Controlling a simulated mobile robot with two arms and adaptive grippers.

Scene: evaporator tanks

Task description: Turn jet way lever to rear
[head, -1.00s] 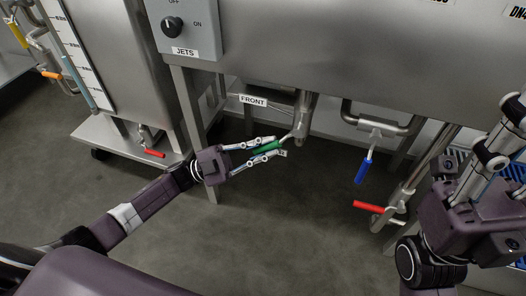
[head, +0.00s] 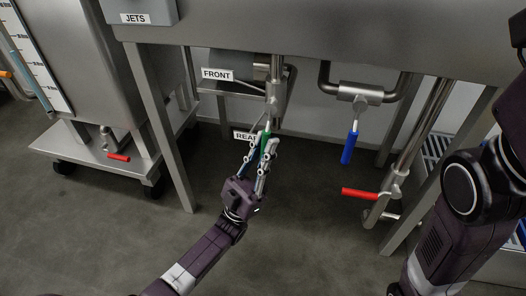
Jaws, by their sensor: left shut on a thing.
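The jet way lever has a green handle (head: 265,143) and sits on a steel valve under the tank, just right of the FRONT label (head: 217,75). My left gripper (head: 265,148) is shut on the green handle from below, one finger on each side. The handle now points down toward me. The REAR label (head: 244,135) is partly hidden behind my gripper and the handle. My right arm is at the right edge; its gripper is cut off at the top right and its fingers do not show.
A blue-handled valve (head: 350,147) hangs right of the lever, and a red-handled valve (head: 360,194) is lower right. A table leg (head: 162,130) stands left of my left gripper. A wheeled tank with another red handle (head: 118,157) is at left. The floor in front is clear.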

